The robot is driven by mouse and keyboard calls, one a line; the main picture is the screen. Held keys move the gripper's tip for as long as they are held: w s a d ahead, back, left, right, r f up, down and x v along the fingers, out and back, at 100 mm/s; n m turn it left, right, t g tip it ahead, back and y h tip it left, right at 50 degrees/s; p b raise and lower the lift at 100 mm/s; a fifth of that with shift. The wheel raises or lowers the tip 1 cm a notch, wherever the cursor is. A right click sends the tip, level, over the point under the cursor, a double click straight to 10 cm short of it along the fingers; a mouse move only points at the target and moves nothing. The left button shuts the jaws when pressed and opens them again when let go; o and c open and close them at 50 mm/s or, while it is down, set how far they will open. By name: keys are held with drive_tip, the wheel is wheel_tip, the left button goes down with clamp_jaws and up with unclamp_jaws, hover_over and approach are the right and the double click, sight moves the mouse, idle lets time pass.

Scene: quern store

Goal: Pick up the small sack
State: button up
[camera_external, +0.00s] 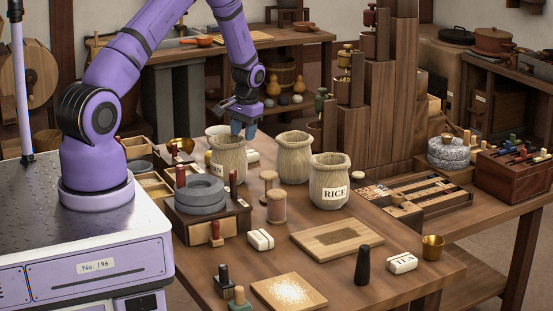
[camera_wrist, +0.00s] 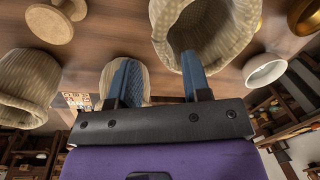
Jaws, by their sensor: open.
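Three pale woven sacks stand upright and open-topped on the table; which one is the small sack is not clear, as they look close in size. The left sack (camera_external: 229,160) has a partly hidden label, the middle sack (camera_external: 294,158) shows no label, and the right sack (camera_external: 330,182) reads RICE. My gripper (camera_external: 243,131) is open and empty, above and just behind the left sack's mouth. In the wrist view, one finger of my gripper (camera_wrist: 156,72) overlaps the left sack (camera_wrist: 228,30); the other overlaps the middle sack (camera_wrist: 141,80). Contact cannot be told.
A wooden spool (camera_external: 276,207) and a drawer box with grey stone discs (camera_external: 200,194) stand in front of the sacks. A white bowl (camera_wrist: 264,71) and a brass vessel (camera_wrist: 304,16) are beside the left sack. Tall wooden columns (camera_external: 380,100) rise behind the right sack.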

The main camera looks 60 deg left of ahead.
sight(240, 148)
drive_tip(key=shift+s+a+f, duration=0.1)
drive_tip(key=shift+a+f, duration=0.1)
drive_tip(key=shift+f, duration=0.7)
drive_tip(key=shift+s+a+f, duration=0.1)
drive_tip(key=shift+a+f, duration=0.1)
drive_tip(key=shift+f, duration=0.65)
drive_tip(key=shift+s+a+f, duration=0.1)
drive_tip(key=shift+a+f, duration=0.1)
drive_tip(key=shift+f, duration=0.7)
drive_tip(key=shift+c, duration=0.2)
